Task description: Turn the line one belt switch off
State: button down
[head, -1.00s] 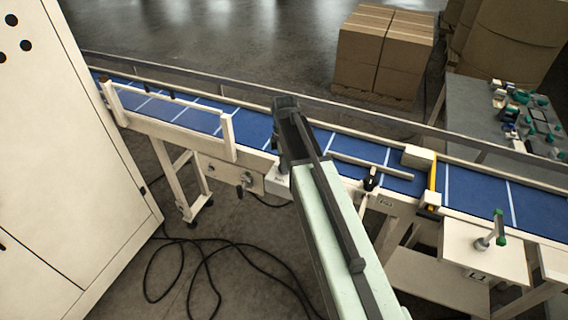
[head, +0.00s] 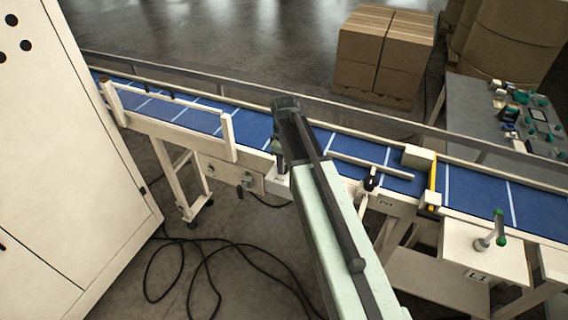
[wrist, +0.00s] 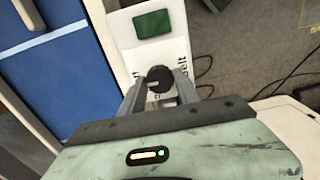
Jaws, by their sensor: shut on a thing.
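The line one belt switch is a black rotary knob (wrist: 160,78) on a white box with a green panel (wrist: 152,23) above the knob. Printed text beside the knob reads partly as "belt"; the rest is covered. My gripper (wrist: 160,88) is shut on the knob, with one finger on its left and one on its right. A small light mark shows on the knob's face, but I cannot tell its setting. In the head view the white switch box (head: 277,184) sits at the conveyor's near side, below my arm's end; the knob and fingertips are hidden there.
The blue conveyor belt (head: 255,127) runs behind the switch box. A white cabinet (head: 70,170) stands at the left. Black cables (head: 240,258) lie on the floor. A crank handle (head: 492,240) stands on a white plate at the right. Cartons (head: 385,50) stand beyond the belt.

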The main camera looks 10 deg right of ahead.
jog(key=shift+s, duration=0.1)
jog(key=c, duration=0.9)
grip_release()
jog(key=shift+r, duration=0.1)
notch_tip(320, 180, up, 8)
jog(key=p, duration=0.8)
jog(key=shift+f, duration=0.25)
